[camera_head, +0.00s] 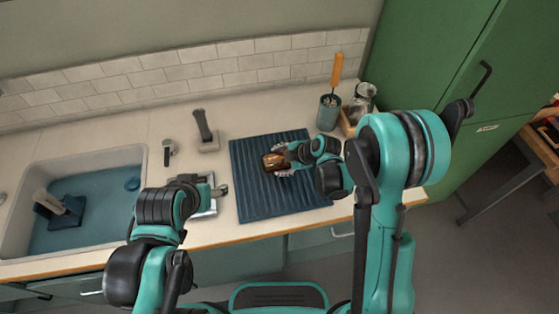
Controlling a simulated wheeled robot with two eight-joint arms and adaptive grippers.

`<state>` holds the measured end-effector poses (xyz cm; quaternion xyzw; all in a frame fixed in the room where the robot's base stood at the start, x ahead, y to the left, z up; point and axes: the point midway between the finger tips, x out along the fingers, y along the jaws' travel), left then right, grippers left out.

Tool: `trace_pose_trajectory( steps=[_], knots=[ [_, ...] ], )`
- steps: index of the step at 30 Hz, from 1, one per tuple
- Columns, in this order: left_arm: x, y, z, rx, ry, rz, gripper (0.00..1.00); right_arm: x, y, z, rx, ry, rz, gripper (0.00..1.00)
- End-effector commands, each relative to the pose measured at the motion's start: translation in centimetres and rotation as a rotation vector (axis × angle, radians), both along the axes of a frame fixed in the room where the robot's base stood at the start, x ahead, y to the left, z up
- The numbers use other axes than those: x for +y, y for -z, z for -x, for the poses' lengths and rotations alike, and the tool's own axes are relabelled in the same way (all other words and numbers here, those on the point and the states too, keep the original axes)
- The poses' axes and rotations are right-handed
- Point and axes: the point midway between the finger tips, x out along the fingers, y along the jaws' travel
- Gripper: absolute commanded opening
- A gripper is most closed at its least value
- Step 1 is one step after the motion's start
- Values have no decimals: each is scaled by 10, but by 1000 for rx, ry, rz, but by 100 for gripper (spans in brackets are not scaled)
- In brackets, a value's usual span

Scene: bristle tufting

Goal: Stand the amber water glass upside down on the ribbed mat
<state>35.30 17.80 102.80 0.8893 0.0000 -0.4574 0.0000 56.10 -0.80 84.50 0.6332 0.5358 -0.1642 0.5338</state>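The amber water glass (273,162) is small and brown in the head view, over the upper middle of the dark blue ribbed mat (262,204). It looks tipped on its side rather than upright. My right gripper (286,161) reaches in from the right with a finger on either side of the glass and appears shut on it. Whether the glass touches the mat is hard to tell. My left gripper (221,191) is left of the mat, above a pale metallic item (206,209); its fingers are too small to read.
A sink (92,156) with a dark blue item inside is at the left. A teal holder (328,112) with an orange-handled tool and a clear glass item (362,98) stand back right. The mat's front half is clear.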

Motion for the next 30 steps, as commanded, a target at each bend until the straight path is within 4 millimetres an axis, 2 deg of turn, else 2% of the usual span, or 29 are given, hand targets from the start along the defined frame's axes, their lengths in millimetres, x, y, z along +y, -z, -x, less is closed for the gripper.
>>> trace_pose_trajectory(
  steps=[9,13,17,24,30],
  knots=[
    [0,0,0,0,0,0,68,0,0,0,0,-1,2,74],
    [0,0,0,0,0,0,68,-4,-6,3,1,1,1,74],
    [0,0,0,0,0,0,68,-15,-22,11,1,2,0,74],
    [0,0,0,0,0,0,68,-40,-61,30,1,3,1,74],
    [0,0,0,0,0,0,68,-55,-85,41,1,0,0,74]
  ],
)
